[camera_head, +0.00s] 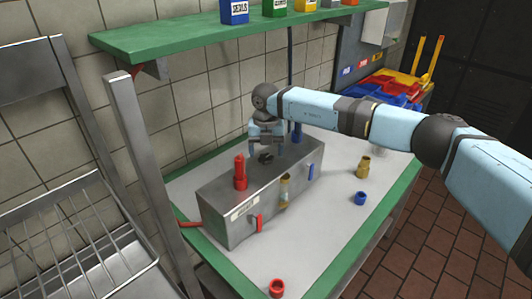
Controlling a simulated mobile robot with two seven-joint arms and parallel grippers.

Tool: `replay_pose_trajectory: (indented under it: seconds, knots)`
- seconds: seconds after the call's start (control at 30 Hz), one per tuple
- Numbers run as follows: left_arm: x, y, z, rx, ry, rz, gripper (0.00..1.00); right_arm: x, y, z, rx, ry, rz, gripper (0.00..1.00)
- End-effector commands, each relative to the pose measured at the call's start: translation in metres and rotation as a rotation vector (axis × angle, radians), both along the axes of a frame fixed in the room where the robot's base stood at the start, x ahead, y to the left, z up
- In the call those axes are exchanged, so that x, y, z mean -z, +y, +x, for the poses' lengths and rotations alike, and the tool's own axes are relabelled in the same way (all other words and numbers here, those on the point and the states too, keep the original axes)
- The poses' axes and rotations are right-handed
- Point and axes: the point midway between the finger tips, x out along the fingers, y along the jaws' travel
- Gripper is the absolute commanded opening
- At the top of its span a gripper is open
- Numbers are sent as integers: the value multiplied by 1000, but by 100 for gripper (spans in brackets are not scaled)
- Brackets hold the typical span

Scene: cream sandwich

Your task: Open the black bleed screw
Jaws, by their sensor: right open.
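A small black part, apparently the bleed screw (265,158), sits on top of the grey metal box (222,198) near its middle. My right gripper (266,149) points down just above it, fingers apart, one to each side. Whether the fingers touch it is too small to tell. The arm of the right gripper comes in from the right. My left gripper is not in view.
A red fitting (240,173) stands on the box to the left, a blue one (296,131) to the right. Loose brass (363,166), blue (361,198) and red (276,288) pieces lie on the bench (325,222). A green shelf (190,36) hangs above.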

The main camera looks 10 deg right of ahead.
Motion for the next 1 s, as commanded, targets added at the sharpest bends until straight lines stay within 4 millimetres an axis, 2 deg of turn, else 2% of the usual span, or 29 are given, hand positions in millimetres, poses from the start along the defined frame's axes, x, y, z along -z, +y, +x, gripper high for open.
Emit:
replay_pose_trajectory:
  seconds: [0.2, 0.5, 0.57, 0.73, 1.0]
  knots:
    - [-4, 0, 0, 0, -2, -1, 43, 18, 1, 0, -1, 0, 1, 75]
    - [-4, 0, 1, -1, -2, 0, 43, 21, 0, 0, -1, 0, 1, 75]
    - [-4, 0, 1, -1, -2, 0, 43, 21, 0, 0, -1, 0, 1, 64]
    - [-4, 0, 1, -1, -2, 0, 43, 21, 0, 0, -1, 0, 1, 26]
    - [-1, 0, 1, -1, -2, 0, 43, 22, 0, 0, -19, 0, 1, 26]
